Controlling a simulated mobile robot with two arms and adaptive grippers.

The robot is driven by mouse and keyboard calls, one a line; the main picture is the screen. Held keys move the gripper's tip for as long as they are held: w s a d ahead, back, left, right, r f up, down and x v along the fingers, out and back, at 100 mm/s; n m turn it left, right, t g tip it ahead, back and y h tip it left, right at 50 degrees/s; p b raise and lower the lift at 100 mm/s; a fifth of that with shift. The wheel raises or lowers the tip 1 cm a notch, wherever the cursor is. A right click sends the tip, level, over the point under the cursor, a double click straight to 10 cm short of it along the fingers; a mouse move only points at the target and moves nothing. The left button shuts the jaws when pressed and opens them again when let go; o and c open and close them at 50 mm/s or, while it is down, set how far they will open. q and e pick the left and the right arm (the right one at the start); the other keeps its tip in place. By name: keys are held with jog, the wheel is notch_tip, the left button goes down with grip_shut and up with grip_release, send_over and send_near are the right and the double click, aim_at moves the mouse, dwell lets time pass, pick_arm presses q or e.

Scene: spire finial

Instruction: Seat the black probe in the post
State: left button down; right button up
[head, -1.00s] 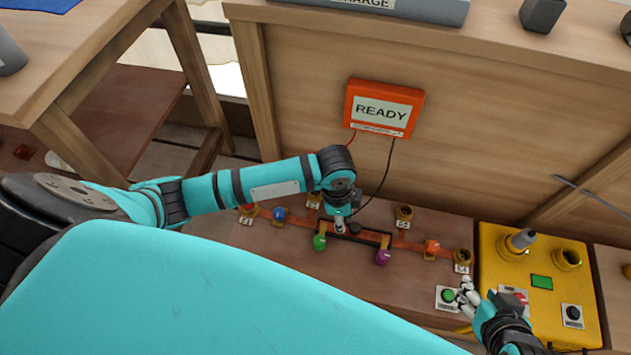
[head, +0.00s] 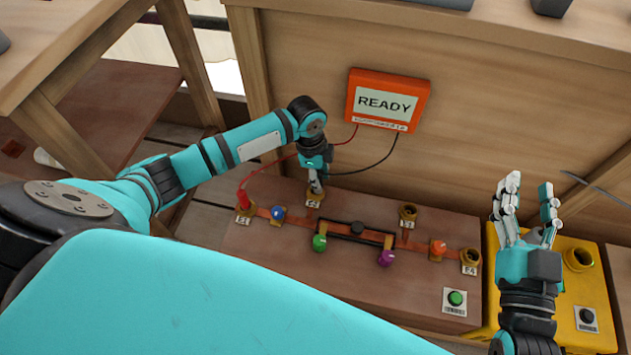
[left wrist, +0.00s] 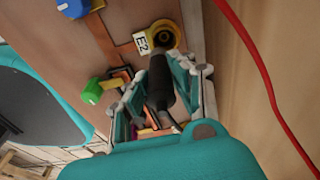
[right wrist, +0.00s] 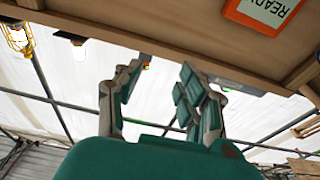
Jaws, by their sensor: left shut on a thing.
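My left gripper (head: 317,188) is shut on the black probe (left wrist: 160,85), which has a black cable at its back end. In the left wrist view the probe's front end is right at the brass post marked E2 (left wrist: 165,36). Whether its tip is above the opening or inside it I cannot tell. In the head view the E2 post (head: 314,200) is directly below the gripper and partly covered. My right gripper (head: 527,205) is open and empty, fingers upward, above the yellow box; it also shows in the right wrist view (right wrist: 155,90).
A red probe (head: 243,199) stands in the E1 post. The board (head: 270,250) carries blue, green, purple and orange knobs, other brass posts and a green button (head: 456,298). An orange meter reading READY (head: 387,100) hangs on the panel. The red lead (left wrist: 265,75) runs beside my left gripper.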

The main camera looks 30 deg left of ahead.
pick_arm(q)
jog(key=f, duration=0.1)
jog(key=a+f+b, duration=0.1)
jog(key=w+f+b, duration=0.1)
jog(key=shift+a+f, duration=0.15)
jog(key=shift+f, duration=0.1)
pick_arm(e)
jog(key=s+r+t+y, duration=0.2)
jog(key=s+r+t, duration=0.3)
jog(key=r, duration=0.4)
jog(key=shift+r+t+y, duration=0.2)
jog(key=shift+t+y, duration=0.1)
jog(key=shift+t, duration=0.6)
pick_arm(q)
jog(key=shift+f, duration=0.2)
jog(key=shift+f, duration=0.15)
jog(key=c, duration=1.1)
grip_release()
